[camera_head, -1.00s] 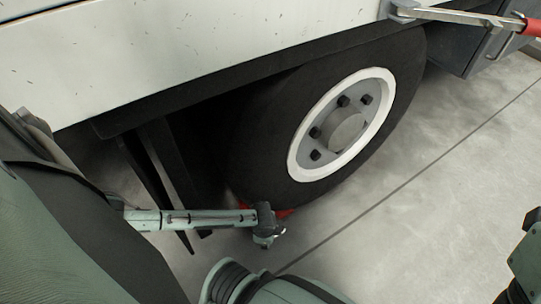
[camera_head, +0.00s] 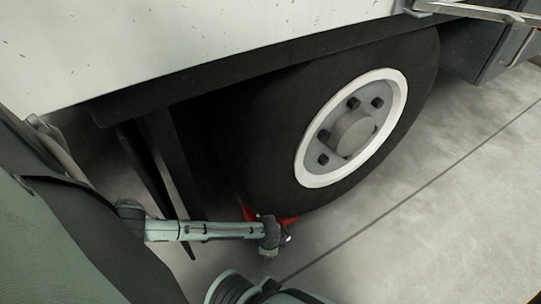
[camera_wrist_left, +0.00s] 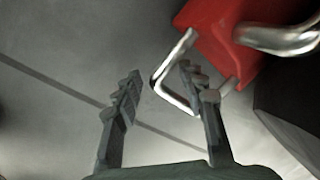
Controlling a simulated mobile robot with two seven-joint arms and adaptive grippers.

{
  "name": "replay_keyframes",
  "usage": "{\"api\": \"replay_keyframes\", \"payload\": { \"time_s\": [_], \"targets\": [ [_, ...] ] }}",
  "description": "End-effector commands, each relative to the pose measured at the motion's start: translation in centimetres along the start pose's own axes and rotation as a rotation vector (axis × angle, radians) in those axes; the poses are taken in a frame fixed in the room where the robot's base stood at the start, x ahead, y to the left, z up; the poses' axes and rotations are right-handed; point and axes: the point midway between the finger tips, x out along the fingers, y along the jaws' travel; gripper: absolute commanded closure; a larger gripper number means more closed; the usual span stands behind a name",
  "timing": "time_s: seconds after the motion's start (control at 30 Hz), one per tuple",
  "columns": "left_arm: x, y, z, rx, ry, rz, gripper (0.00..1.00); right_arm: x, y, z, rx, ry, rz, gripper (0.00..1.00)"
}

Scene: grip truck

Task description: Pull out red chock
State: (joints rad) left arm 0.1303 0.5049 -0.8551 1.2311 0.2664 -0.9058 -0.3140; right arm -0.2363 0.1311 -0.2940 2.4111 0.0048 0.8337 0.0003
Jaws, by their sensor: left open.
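The red chock (camera_head: 286,221) sits on the floor against the bottom of the truck wheel, mostly hidden behind my left wrist in the head view. In the left wrist view the red chock (camera_wrist_left: 222,32) is at the upper right, with a bent metal handle (camera_wrist_left: 157,77) sticking out toward my fingers. My left gripper (camera_wrist_left: 160,74) is open. The handle's bend shows between the two fingers, nearer the right one, which overlaps part of it. I cannot tell whether they touch. In the head view my left gripper (camera_head: 272,240) is beside the chock. My right gripper is out of view.
The black tyre (camera_head: 270,130) with its white-rimmed hub stands beside the chock, under the white truck body (camera_head: 180,50). Dark bars (camera_head: 168,165) hang behind the wheel, close to my left arm. The concrete floor (camera_head: 430,200) on the right is clear.

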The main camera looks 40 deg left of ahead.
Motion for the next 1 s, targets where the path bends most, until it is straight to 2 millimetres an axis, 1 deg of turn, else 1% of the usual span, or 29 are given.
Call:
{"api": "replay_keyframes", "payload": {
  "time_s": [0.27, 0.3, 0.6, 0.63, 1.0],
  "targets": [
    [0.14, 0.01, -0.05, 0.0, 0.001, 0.0, 0.59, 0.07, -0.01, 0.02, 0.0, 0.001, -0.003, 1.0],
    [0.14, 0.01, -0.05, 0.0, 0.001, 0.0, 0.6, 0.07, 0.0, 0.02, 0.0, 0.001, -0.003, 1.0],
    [0.14, 0.04, -0.03, 0.0, 0.001, 0.0, 0.97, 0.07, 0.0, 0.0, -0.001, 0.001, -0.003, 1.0],
    [0.15, 0.05, -0.02, 0.0, 0.0, 0.001, 1.0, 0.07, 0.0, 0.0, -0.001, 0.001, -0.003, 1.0],
    [0.17, 0.16, 0.02, 0.0, -0.001, 0.002, 1.0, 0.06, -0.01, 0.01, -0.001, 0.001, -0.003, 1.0]
  ]
}}
